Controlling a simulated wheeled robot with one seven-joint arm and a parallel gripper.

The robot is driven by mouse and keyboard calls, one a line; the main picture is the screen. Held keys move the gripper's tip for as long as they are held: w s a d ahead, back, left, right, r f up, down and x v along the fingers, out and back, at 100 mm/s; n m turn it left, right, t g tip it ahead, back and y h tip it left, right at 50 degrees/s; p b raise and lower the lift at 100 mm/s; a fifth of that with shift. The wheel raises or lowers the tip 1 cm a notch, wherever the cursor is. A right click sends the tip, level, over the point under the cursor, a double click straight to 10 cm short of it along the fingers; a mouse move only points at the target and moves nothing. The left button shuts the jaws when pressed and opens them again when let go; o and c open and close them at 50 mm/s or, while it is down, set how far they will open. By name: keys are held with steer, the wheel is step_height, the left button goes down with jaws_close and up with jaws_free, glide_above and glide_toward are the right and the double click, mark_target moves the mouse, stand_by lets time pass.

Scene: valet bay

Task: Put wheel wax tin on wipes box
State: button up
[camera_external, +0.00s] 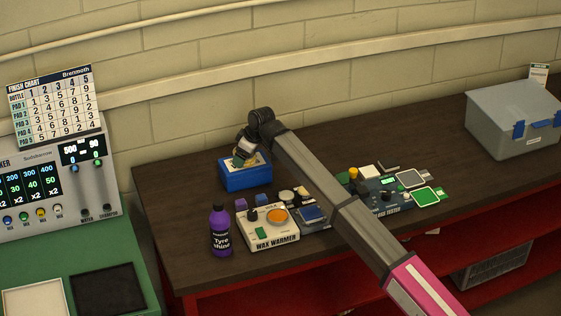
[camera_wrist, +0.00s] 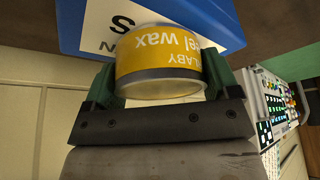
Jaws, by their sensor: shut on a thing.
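The wheel wax tin (camera_wrist: 160,62) has a yellow label, upside down in the wrist view. My gripper (camera_wrist: 160,82) is shut on it, with a green finger on each side. The blue wipes box (camera_external: 246,176) stands on the dark table near the wall. In the wrist view the wipes box (camera_wrist: 205,18) is right behind the tin, with part of its white label showing. In the external view my gripper (camera_external: 243,160) is over the top of the wipes box, and the tin is mostly hidden. I cannot tell whether the tin touches the box.
A purple Tyre Shine bottle (camera_external: 220,232) and a wax warmer (camera_external: 268,230) stand in front of the box. A tester board (camera_external: 388,194) with small items lies further right. A grey lidded bin (camera_external: 510,120) stands at far right. The table behind my arm is clear.

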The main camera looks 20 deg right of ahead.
steer(key=o, duration=0.9)
steer(key=shift+f, duration=0.1)
steer(key=v, duration=1.2)
